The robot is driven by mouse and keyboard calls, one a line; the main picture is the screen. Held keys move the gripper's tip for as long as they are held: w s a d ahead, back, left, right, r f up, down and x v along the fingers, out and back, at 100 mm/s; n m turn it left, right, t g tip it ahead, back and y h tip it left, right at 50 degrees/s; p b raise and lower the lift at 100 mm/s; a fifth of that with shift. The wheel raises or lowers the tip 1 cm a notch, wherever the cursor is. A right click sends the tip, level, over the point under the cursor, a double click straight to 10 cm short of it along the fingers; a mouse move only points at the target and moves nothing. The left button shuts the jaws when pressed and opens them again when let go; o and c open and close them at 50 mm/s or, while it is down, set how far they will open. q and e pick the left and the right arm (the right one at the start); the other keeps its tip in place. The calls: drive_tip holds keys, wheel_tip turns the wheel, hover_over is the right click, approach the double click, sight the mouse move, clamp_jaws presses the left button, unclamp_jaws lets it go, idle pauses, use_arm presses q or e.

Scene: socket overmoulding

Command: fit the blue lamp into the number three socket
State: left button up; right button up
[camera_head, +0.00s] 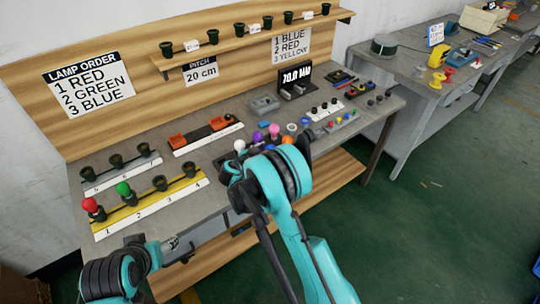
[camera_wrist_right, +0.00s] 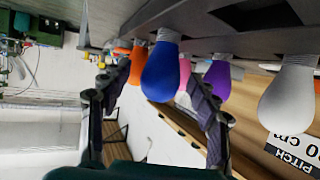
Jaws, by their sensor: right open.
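The blue lamp (camera_wrist_right: 160,75) hangs between the spread fingers of my right gripper (camera_wrist_right: 158,80) in the right wrist view; I cannot tell whether they touch it. In the head view my right arm hides that lamp. My right gripper (camera_head: 268,165) is over the middle of the bench there. The number three socket (camera_head: 160,183) stands empty on the yellow-edged strip (camera_head: 150,206). A red lamp (camera_head: 90,204) is in socket one and a green lamp (camera_head: 123,188) in socket two. Socket four (camera_head: 187,171) is empty. My left gripper (camera_head: 173,244) is low at the bench's front edge, its fingers unclear.
White (camera_head: 240,145), purple (camera_head: 257,137), pink (camera_head: 274,130) and orange (camera_head: 287,140) lamps crowd around my right gripper. Another socket strip (camera_head: 125,170) and an orange-bin tray (camera_head: 205,137) stand behind the numbered strip. A lamp-order sign (camera_head: 88,84) reads red, green, blue.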

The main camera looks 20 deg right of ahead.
drive_tip(key=shift+w+d+f, duration=0.2)
drive_tip(key=shift+w+d, duration=0.05)
drive_tip(key=shift+d, duration=0.05)
drive_tip(key=shift+r, duration=0.1)
drive_tip(key=c, duration=1.1)
drive_tip(key=shift+c, duration=0.2)
drive_tip(key=shift+r, duration=0.1)
